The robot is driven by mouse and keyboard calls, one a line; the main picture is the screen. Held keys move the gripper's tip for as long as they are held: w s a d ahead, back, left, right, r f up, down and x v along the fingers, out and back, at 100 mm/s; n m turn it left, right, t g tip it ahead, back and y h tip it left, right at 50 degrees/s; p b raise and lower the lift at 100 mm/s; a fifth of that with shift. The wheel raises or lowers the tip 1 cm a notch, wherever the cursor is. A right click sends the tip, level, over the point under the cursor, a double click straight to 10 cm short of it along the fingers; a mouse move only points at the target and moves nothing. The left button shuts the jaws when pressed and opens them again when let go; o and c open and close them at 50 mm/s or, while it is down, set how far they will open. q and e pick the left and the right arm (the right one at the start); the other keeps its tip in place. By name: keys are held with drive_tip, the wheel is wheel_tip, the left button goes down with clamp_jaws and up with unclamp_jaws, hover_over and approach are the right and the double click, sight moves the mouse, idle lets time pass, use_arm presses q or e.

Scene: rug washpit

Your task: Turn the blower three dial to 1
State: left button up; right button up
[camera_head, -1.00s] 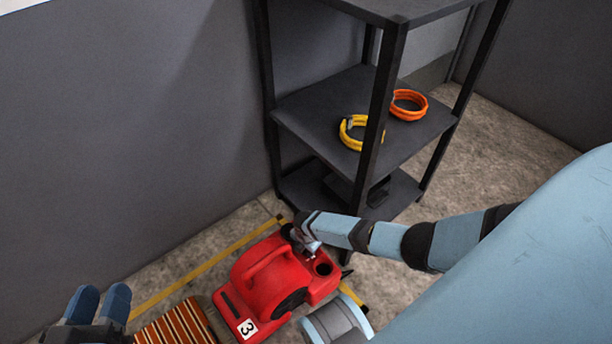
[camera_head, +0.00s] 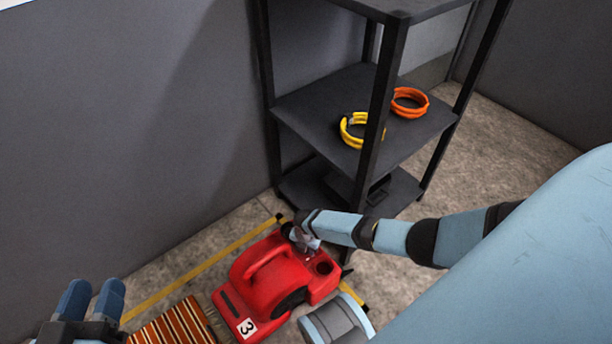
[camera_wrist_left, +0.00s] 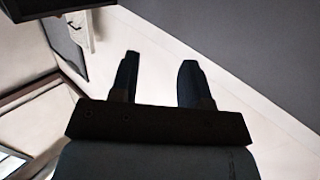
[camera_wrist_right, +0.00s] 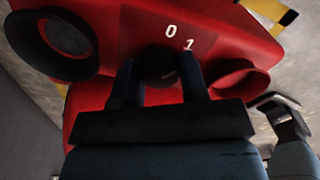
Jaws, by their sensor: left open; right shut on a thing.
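The red blower (camera_head: 275,280) marked 3 stands on the floor at lower centre in the head view. Its top panel also shows in the right wrist view (camera_wrist_right: 110,25), with a white 0 and 1 printed above a dark round dial (camera_wrist_right: 158,68). My right gripper (camera_wrist_right: 158,75) is shut on the dial, a finger on each side. The dial's pointer direction is mostly hidden and too dark to read. In the head view this gripper (camera_head: 303,238) is at the blower's far end. My left gripper (camera_head: 92,298) is open and empty at lower left, away from the blower.
A striped rug (camera_head: 172,325) lies left of the blower. A black shelf (camera_head: 330,105) behind holds a yellow coil (camera_head: 350,138) and an orange coil (camera_head: 408,112). Yellow tape (camera_head: 205,265) marks the floor. A grey wall (camera_head: 120,140) closes the left side.

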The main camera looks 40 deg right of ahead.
drive_tip(key=o, duration=0.7)
drive_tip(key=shift+c, duration=0.2)
use_arm(q)
drive_tip(key=shift+r, duration=0.1)
use_arm(e)
drive_tip(key=shift+r, duration=0.1)
wheel_tip(320, 180, up, 6)
drive_tip(key=p, duration=0.4)
use_arm(q)
wheel_tip(320, 180, up, 8)
drive_tip(key=s+n+t+p, duration=0.1)
drive_tip(key=n+t+p, duration=0.1)
drive_tip(key=p, duration=0.1)
drive_tip(key=shift+s+f+t, duration=0.15)
drive_tip(key=shift+f+t, duration=0.1)
drive_tip(key=shift+t, duration=0.05)
use_arm(e)
wheel_tip(320, 180, up, 8)
drive_tip(key=shift+f, duration=0.2)
drive_tip(key=shift+s, duration=0.1)
